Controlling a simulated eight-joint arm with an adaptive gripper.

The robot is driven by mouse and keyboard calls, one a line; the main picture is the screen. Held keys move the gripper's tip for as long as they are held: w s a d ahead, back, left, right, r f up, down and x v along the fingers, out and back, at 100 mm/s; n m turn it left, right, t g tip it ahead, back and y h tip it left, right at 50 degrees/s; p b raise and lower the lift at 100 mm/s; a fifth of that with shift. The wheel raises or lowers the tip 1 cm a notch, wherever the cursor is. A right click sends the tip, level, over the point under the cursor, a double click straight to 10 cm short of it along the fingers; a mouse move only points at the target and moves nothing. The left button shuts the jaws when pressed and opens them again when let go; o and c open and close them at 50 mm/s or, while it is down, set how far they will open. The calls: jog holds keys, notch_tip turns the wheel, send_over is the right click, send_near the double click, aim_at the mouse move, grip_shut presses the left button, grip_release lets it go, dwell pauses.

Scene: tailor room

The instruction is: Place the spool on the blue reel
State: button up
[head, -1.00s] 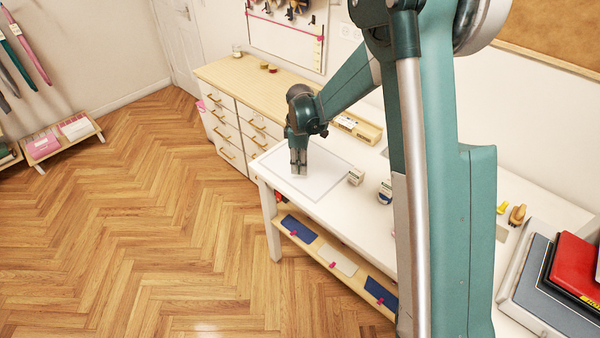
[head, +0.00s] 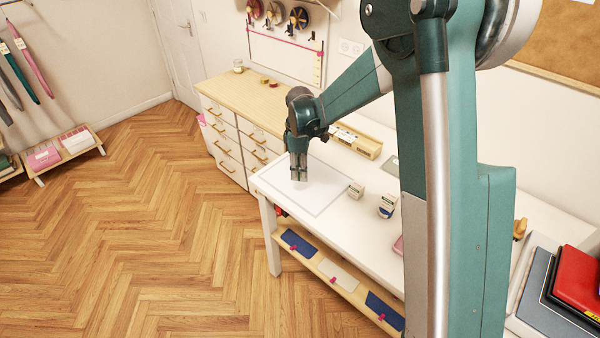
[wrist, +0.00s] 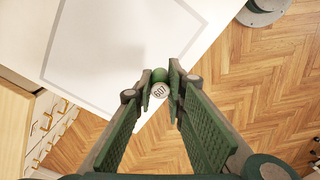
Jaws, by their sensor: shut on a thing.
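My gripper (head: 299,176) points down over the white sheet at the left end of the white table. In the wrist view its fingertips (wrist: 160,86) are shut on a small green spool (wrist: 160,91) with a pale end marked 607. The spool is hard to make out in the head view. A small reel with a dark blue band (head: 387,206) stands on the table to the right of my gripper, well apart from it. It does not show in the wrist view.
A small pale and dark green reel (head: 356,190) stands between my gripper and the blue-banded one. The white sheet (head: 322,203) has a grey border. A wooden box (head: 358,143) lies at the table's back. Red and grey items (head: 575,285) lie at the right.

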dwell(0.4)
jog(key=s+d+r+m, duration=0.1)
jog(key=s+d+m, duration=0.3)
jog(key=d, duration=0.6)
jog(key=s+d+r+m, duration=0.1)
jog(key=s+d, duration=0.5)
jog(key=d, duration=0.4)
jog(key=s+d+r+m, duration=0.25)
jog(key=s+d, duration=0.35)
jog(key=d, duration=0.4)
jog(key=s+d+m, duration=0.2)
jog(key=s+d, duration=0.3)
jog(key=s, duration=0.4)
jog(key=s+d+f+m+b, duration=0.1)
jog(key=s+d+m, duration=0.2)
jog(key=s+d, duration=0.2)
jog(key=s+d+m, duration=0.3)
jog(key=s+d, duration=0.2)
jog(key=s, duration=0.7)
jog(key=shift+s+f+b, duration=0.25)
jog(key=shift+s+b, duration=0.05)
jog(key=shift+b, duration=0.1)
jog(key=shift+d+f, duration=0.1)
jog(key=shift+f, duration=0.05)
jog(key=shift+f+b, duration=0.4)
jog(key=shift+f, duration=2.35)
